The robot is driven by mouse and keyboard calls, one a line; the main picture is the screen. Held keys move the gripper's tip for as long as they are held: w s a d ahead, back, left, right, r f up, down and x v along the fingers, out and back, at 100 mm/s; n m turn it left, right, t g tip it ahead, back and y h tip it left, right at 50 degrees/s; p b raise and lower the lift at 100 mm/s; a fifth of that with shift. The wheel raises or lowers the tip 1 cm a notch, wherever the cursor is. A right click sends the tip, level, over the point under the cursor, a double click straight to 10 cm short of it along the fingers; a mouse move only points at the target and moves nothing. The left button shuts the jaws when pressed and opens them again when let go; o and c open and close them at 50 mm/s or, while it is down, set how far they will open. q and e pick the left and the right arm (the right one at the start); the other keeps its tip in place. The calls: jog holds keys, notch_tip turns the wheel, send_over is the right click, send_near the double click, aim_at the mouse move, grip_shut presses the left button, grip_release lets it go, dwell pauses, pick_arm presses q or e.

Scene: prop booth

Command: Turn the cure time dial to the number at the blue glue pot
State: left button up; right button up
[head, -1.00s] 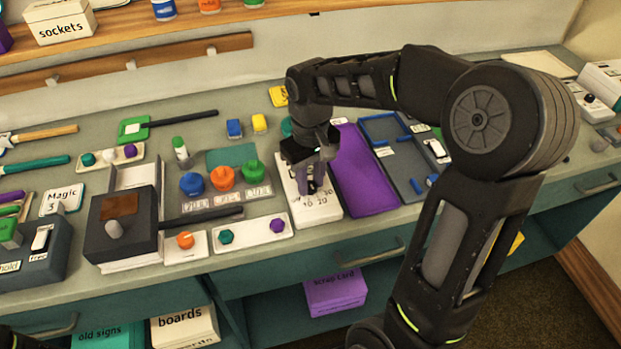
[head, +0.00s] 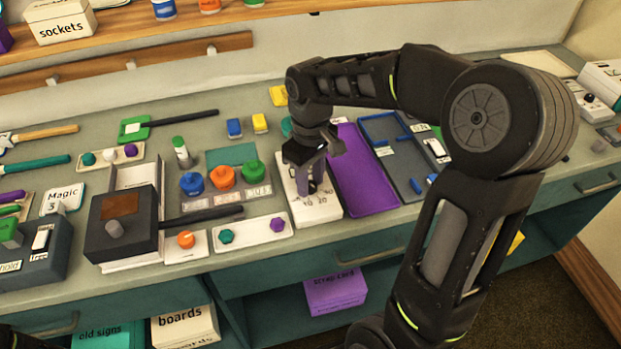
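The cure time dial's white panel (head: 326,209) stands on the bench with "10", "20" and "30" partly readable. My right gripper (head: 308,188) is over it, its fingers pointing down at the dial. The gripper hides the knob, its pointer and part of the scale, and I cannot tell if the fingers grip the knob. The blue glue pot (head: 192,184) stands left of the panel, beside an orange pot (head: 223,177) and a green pot (head: 253,171). A number label (head: 196,205) lies in front of the blue pot, too small to read.
A strip with green and purple knobs (head: 252,233) and a small orange dial (head: 186,239) sit to the left. A dark lever (head: 203,216) points toward the panel.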

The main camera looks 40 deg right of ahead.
aim_at(310, 184)
jog(key=shift+o, duration=1.4)
notch_tip(310, 184, up, 8)
jog(key=shift+f, duration=0.1)
